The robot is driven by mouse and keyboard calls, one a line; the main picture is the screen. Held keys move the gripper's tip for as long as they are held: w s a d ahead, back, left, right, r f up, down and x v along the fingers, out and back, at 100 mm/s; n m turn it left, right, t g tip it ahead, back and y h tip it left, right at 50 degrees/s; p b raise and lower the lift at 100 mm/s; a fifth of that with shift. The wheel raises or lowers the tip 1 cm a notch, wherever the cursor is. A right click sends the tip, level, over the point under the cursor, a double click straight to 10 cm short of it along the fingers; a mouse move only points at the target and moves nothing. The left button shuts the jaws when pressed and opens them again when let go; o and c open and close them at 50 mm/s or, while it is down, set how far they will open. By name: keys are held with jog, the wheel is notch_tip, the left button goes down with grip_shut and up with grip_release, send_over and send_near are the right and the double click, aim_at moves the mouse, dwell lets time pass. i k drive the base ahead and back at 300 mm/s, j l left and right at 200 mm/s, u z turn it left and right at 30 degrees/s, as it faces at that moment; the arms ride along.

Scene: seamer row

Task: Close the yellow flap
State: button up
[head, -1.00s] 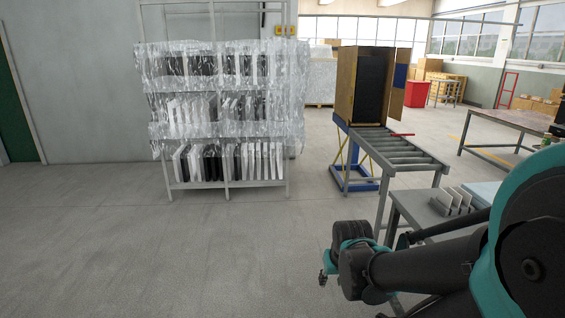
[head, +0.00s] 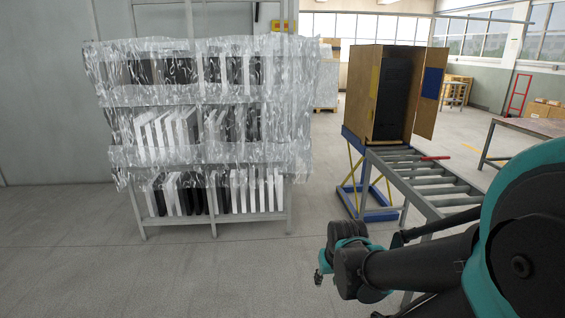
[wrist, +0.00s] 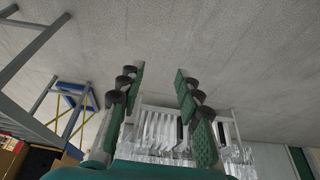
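A tall cardboard box (head: 365,118) stands on a blue lift frame at the head of a roller conveyor, its dark front side open. A yellow patch (head: 374,80) marks the panel on its left; I cannot tell whether this panel is a folded-back flap or the box wall. On the right a flap (head: 429,100) with a blue patch stands swung open. My gripper (wrist: 160,73) is open and empty in the wrist view, its green-padded fingers apart over bare floor. In the head view it (head: 320,276) is low, in front of and well apart from the box.
A rack (head: 217,150) wrapped in clear film, full of white and black panels, stands at left. The roller conveyor (head: 425,180), with a red bar across it, runs from the box towards me at right. Bare floor (head: 215,270) lies in front of the rack.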

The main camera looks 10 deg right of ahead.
aim_at(377, 61)
jog(key=i+z, duration=0.2)
jog(key=i, duration=0.25)
jog(key=i+j+z, duration=0.25)
jog(key=i, duration=0.15)
jog(key=i+j+z, duration=0.2)
jog(key=i, duration=0.25)
jog(key=i+j+z, duration=0.25)
jog(key=i, duration=0.15)
jog(key=l, duration=0.1)
